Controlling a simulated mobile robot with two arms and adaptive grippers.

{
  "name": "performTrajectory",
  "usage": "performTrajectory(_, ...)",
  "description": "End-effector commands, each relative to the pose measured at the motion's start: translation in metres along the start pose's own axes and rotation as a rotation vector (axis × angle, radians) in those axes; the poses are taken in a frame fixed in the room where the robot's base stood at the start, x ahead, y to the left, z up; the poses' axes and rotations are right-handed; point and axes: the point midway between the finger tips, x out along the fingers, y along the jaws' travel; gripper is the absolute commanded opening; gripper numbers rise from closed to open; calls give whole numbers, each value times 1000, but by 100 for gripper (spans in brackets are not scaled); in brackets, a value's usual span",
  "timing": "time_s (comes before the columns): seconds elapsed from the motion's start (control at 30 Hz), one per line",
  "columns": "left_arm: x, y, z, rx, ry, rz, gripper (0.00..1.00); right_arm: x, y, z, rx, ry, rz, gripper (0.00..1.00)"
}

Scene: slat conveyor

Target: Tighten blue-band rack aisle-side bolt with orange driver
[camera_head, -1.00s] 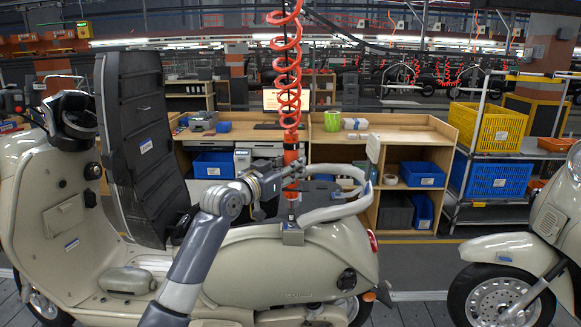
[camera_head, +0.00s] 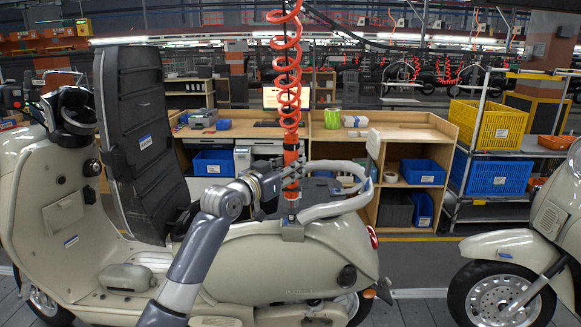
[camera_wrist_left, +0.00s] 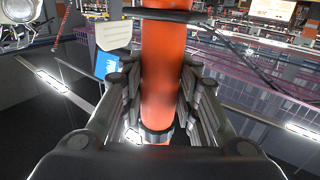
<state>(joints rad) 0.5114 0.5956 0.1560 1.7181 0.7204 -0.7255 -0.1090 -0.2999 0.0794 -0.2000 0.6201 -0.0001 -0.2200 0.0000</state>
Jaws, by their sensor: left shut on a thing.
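The orange driver (camera_head: 291,152) hangs upright below a coiled orange hose in the head view. My left gripper (camera_head: 290,177) is shut around its body. In the left wrist view the orange driver (camera_wrist_left: 163,75) stands between both fingers of my left gripper (camera_wrist_left: 160,105). The light grey rack (camera_head: 335,208) curves over the rear of the cream scooter (camera_head: 270,262). The driver's lower end is at the grey bracket (camera_head: 292,232) of the rack. I cannot tell whether the bit sits on the bolt. My right gripper is out of view.
The raised black seat (camera_head: 140,140) stands left of my left arm. A second scooter (camera_head: 515,250) is at the right. Behind are wooden benches (camera_head: 400,133) and a cart with a yellow crate (camera_head: 488,127) and a blue crate (camera_head: 492,178). Floor between the scooters is clear.

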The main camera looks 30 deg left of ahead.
Motion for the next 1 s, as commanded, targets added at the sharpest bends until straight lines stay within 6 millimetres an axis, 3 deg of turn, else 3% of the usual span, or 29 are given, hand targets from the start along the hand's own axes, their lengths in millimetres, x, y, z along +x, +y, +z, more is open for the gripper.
performTrajectory(1.0,0,0,9,-2,-7,0,0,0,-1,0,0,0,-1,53)
